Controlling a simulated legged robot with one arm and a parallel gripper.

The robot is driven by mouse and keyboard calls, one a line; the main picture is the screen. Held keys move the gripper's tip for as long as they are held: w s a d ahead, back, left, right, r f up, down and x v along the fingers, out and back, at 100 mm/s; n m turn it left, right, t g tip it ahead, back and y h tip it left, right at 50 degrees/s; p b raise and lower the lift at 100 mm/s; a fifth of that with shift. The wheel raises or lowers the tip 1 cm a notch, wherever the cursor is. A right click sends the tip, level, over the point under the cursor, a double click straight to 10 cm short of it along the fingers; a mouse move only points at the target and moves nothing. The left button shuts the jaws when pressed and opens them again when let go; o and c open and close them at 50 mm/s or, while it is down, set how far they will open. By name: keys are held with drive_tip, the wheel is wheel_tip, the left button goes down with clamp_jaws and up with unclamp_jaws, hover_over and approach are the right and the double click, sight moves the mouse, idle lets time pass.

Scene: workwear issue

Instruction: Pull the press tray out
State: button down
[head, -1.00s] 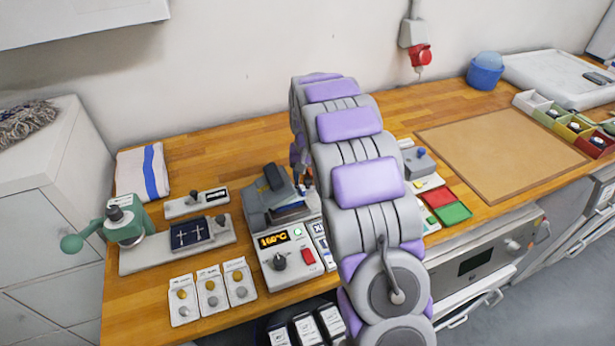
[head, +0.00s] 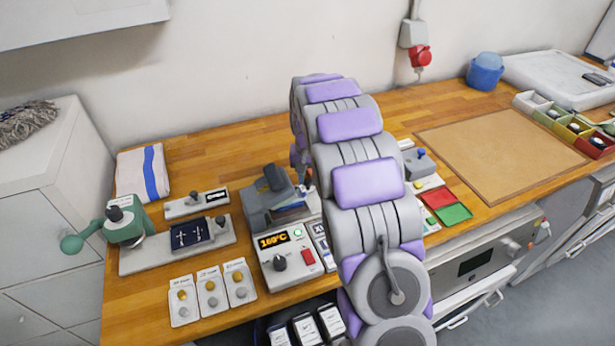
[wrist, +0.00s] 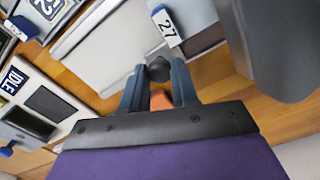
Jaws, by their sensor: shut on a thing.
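The heat press (head: 268,222) stands on the wooden bench, left of my arm in the head view. In the wrist view my gripper (wrist: 158,82) is shut on a dark round knob (wrist: 158,69), one blue finger on each side. In the head view my arm hides most of the gripper and the knob.
A green hand press (head: 125,222) and labelled cards (head: 211,290) lie left of the heat press. A folded towel (head: 143,172) is behind them. Red and green pads (head: 454,213) and a brown mat (head: 500,150) are to the right. Bare bench (head: 225,150) shows behind the press.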

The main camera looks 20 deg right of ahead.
drive_tip(key=d+p, duration=0.5)
drive_tip(key=d, duration=0.7)
drive_tip(key=shift+d, duration=0.25)
drive_tip(key=shift+a, duration=0.25)
drive_tip(key=c, duration=0.9)
unclamp_jaws()
drive_tip(key=shift+o, duration=0.2)
wheel_tip(320, 180, up, 17)
drive_tip(key=p, duration=0.3)
drive_tip(key=shift+r, duration=0.15)
